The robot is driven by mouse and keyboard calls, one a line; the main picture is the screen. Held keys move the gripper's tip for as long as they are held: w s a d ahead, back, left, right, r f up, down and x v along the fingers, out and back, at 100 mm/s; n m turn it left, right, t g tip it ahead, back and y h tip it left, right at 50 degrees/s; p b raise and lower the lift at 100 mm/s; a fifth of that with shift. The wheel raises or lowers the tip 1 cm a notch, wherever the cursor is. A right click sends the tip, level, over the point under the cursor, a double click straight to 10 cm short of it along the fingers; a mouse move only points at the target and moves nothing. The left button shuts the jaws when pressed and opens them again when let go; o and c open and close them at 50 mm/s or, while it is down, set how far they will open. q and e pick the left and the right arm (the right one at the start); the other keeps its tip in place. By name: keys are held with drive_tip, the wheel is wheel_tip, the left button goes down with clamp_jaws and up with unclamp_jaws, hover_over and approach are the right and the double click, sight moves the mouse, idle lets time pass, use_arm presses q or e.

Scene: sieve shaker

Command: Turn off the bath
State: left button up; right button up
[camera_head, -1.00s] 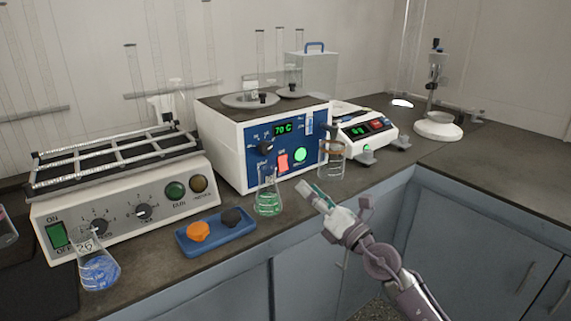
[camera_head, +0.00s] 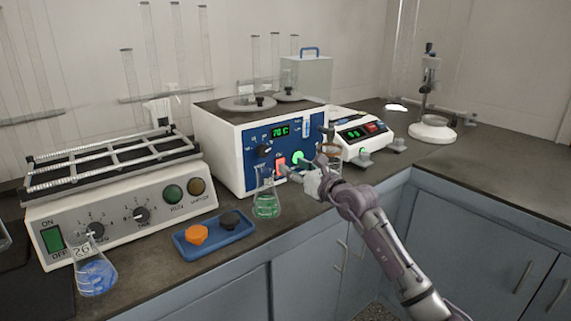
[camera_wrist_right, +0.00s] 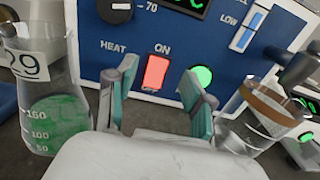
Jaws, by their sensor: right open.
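The bath (camera_head: 225,155) is a white box with a blue front panel at the middle of the counter. Its display (camera_head: 280,131) reads 70 C and a round green lamp (camera_wrist_right: 201,77) is lit. The red rocker switch (camera_wrist_right: 157,72) under "ON" also shows in the head view (camera_head: 281,161). My right gripper (camera_wrist_right: 158,92) is open and empty in front of the panel, its two fingers either side of the switch in the wrist view. In the head view the gripper (camera_head: 290,172) is close to the panel; contact cannot be told. My left gripper is not in view.
A flask with green liquid (camera_wrist_right: 60,120) stands just left of the gripper. A banded glass vessel (camera_wrist_right: 255,115) stands just right. A blue tray (camera_head: 235,236) with orange and black pieces, a shaker (camera_head: 50,205) and a blue-liquid flask (camera_head: 95,275) are further left.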

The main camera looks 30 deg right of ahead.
sight(281, 160)
drive_tip(key=shift+w+a, duration=0.15)
drive_tip(key=shift+w, duration=1.8)
